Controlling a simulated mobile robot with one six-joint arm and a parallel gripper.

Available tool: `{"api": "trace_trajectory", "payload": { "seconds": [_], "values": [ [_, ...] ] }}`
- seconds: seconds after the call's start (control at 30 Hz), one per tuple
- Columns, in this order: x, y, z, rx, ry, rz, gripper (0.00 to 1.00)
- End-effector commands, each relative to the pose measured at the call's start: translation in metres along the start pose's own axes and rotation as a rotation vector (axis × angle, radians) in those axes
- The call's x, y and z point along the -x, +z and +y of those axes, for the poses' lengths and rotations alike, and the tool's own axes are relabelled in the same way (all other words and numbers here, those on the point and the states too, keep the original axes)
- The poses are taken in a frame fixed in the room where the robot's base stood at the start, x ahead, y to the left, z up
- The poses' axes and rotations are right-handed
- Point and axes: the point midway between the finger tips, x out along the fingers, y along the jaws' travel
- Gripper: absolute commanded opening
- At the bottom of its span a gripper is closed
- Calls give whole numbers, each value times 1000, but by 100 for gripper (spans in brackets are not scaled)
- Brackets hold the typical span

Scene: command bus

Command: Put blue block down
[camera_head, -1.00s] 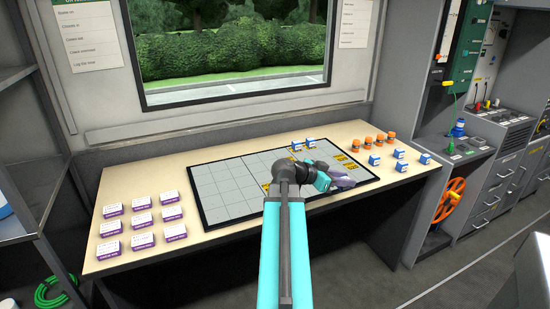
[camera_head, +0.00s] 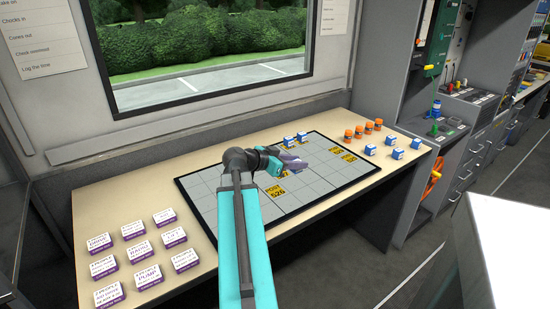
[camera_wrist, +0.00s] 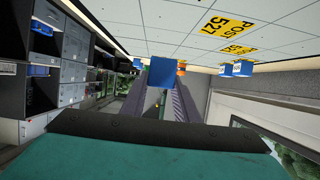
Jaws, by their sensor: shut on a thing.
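My gripper (camera_head: 300,165) is over the middle of the gridded grey board (camera_head: 210,205) on the table. In the wrist view its two grey jaws (camera_wrist: 164,90) are shut on a blue block (camera_wrist: 163,72) at their tips. The head view does not clearly show the held block, and my gripper covers part of the board. The wrist view is tilted, with the board along its top and yellow labels, one reading POST 527 (camera_wrist: 225,25). I cannot tell whether the block touches the board.
Two blue blocks (camera_head: 289,142) stand at the board's back edge. Several more blue blocks (camera_head: 397,153) and a row of orange pieces (camera_head: 358,131) stand to the right. White-and-purple blocks (camera_head: 134,254) fill the table's left. Much of the board's left half is clear.

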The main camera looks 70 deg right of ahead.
Motion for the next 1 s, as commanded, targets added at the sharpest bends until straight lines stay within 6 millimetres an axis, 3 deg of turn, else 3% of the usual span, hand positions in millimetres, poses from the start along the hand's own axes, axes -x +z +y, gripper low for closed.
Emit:
{"api": "trace_trajectory", "payload": {
  "seconds": [0.57,1.0],
  "values": [
    [-1,0,-4,0,-1,0,6],
    [-19,-5,-41,0,0,0,6]
  ]
}}
